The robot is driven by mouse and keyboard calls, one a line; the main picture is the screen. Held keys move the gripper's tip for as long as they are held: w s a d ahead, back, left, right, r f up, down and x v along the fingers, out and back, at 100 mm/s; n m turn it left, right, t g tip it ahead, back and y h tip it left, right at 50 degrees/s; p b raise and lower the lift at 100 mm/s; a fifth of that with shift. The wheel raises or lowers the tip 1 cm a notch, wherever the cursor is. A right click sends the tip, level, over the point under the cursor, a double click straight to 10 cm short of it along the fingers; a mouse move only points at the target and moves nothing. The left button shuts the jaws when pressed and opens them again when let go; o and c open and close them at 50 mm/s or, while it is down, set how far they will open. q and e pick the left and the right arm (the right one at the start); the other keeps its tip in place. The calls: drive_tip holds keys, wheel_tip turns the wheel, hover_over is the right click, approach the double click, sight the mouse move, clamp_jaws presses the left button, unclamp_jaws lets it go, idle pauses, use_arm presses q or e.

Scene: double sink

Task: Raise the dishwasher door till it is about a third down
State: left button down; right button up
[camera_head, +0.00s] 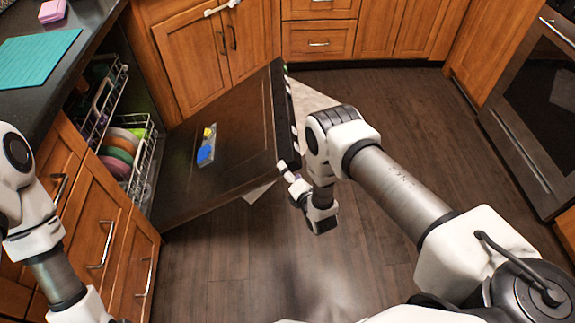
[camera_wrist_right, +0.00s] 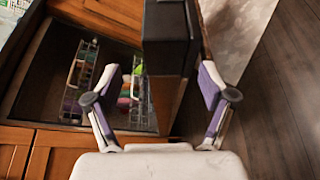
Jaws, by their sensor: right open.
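The dark dishwasher door (camera_head: 225,150) hangs partly open, tilted, with its inner face and a blue and yellow detergent dispenser (camera_head: 206,146) showing. My right gripper (camera_head: 289,178) is at the door's free edge, near its front corner. In the right wrist view my right gripper (camera_wrist_right: 160,78) is open, with a finger on each side of the door edge (camera_wrist_right: 171,45). A gap shows between the right finger and the door; whether the left finger touches cannot be told. My left arm is at the left edge, its gripper out of view.
The dishwasher racks (camera_head: 140,165) hold several colourful plates. Wooden cabinets (camera_head: 190,50) stand behind the door, and drawers (camera_head: 100,230) lie left of it. An oven (camera_head: 535,110) is at the right.

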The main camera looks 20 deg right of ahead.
drive_tip(key=p+v, duration=0.2)
drive_tip(key=v, duration=0.2)
drive_tip(key=shift+s, duration=0.3)
